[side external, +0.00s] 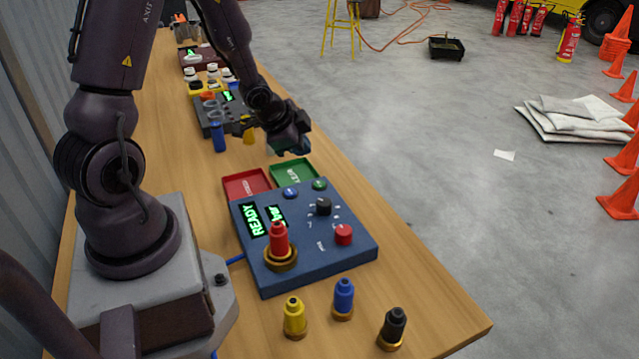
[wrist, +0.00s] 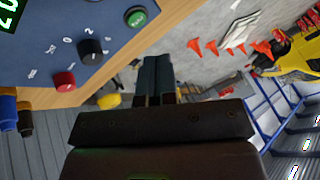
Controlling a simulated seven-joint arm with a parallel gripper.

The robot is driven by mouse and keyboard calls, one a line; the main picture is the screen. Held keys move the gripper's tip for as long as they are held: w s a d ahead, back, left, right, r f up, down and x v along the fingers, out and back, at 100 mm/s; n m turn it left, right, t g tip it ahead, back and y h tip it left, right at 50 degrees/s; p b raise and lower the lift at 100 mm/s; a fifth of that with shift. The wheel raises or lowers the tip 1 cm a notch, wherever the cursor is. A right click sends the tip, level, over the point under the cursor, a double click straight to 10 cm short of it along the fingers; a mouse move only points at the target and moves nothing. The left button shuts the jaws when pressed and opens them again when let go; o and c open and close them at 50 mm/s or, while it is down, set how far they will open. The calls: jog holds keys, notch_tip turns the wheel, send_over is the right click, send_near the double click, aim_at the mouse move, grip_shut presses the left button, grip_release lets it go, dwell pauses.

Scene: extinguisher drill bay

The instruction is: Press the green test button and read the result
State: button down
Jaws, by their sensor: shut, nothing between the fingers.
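The blue test box (side external: 310,250) sits on the wooden bench, with a display reading READY (side external: 253,221) and a second green display beside it, partly hidden. The green button (side external: 319,184) is at the box's far right corner; it also shows in the wrist view (wrist: 137,17). A blue button, a black knob (side external: 323,206) and a red button (side external: 344,234) are on the same panel. A red cylinder stands in a brass socket (side external: 281,258) on the box. My gripper (side external: 293,150) is shut and empty, above the bench beyond the green button. In the wrist view its fingers (wrist: 157,80) are together, apart from the button.
Yellow (side external: 294,318), blue (side external: 343,299) and black (side external: 392,329) cylinders stand on the bench in front of the box. Red (side external: 244,184) and green (side external: 294,172) trays lie behind it. More devices stand farther along the bench. The bench's right edge is near the box.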

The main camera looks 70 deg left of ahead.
aim_at(320, 185)
jog(key=w+r+m+t, duration=0.1)
jog(key=w, duration=0.1)
jog(key=w+d+r+m+t, duration=0.1)
jog(key=m+t, duration=0.1)
jog(key=shift+w+d+r+h, duration=0.15)
jog(key=shift+w+r+h, duration=0.05)
jog(key=shift+w+h, duration=0.2)
jog(key=shift+f, duration=4.45)
jog(key=shift+f, duration=0.1)
jog(key=shift+f, duration=0.3)
jog(key=shift+f, duration=0.45)
jog(key=shift+r, duration=0.85)
